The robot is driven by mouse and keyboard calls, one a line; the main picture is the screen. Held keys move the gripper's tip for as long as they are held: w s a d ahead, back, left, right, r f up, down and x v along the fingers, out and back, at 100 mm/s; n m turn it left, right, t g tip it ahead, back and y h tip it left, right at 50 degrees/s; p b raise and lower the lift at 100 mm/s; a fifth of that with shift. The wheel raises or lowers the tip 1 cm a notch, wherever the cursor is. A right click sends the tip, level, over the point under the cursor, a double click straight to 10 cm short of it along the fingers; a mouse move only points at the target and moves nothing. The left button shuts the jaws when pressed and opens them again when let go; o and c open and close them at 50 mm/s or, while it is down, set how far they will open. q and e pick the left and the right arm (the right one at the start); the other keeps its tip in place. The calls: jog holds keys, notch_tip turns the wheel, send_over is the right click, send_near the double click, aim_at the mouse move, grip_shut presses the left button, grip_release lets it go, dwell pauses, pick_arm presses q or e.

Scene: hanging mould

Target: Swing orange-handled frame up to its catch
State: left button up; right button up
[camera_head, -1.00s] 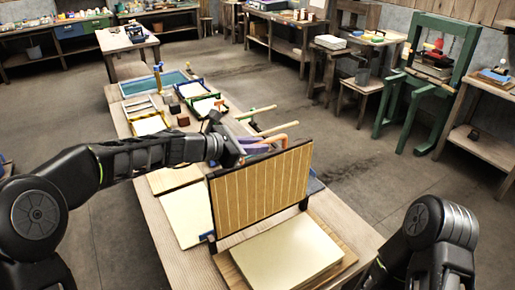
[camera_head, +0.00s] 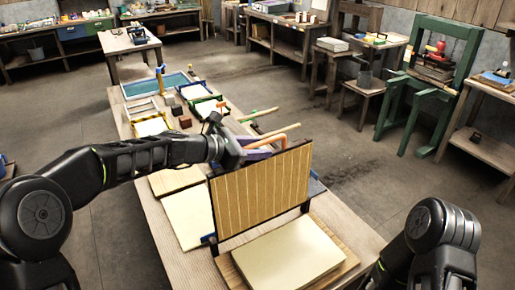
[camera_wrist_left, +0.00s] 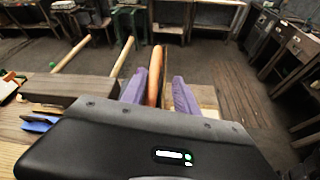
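The slatted wooden frame (camera_head: 262,192) stands upright at its hinged lower edge, behind a pale block on a board. Its orange handle (camera_head: 268,142) shows behind the frame's top edge, and in the left wrist view the orange handle (camera_wrist_left: 155,75) rises between the purple fingers. My left gripper (camera_head: 256,150) is at the handle, behind the panel. Its fingers (camera_wrist_left: 158,95) are apart on either side of the handle, with a gap visible on the right side. I cannot make out the catch. My right gripper is out of view; only my right arm shows.
The pale block (camera_head: 288,252) lies in front of the frame on the long wooden table (camera_head: 165,222). Pale sheets (camera_head: 188,215) lie at left. Wooden rods (camera_head: 258,114) stick out beyond the frame. Trays stand farther back. The floor on the right is clear.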

pick_arm(q)
jog(key=b+v, duration=0.1)
jog(key=v, duration=0.5)
jog(key=shift+s+a+b, duration=0.1)
jog(key=shift+a+b, duration=0.1)
jog(key=shift+b, duration=0.2)
jog(key=shift+s+a+r, duration=0.3)
jog(key=shift+s+a, duration=0.1)
jog(key=shift+a, duration=0.05)
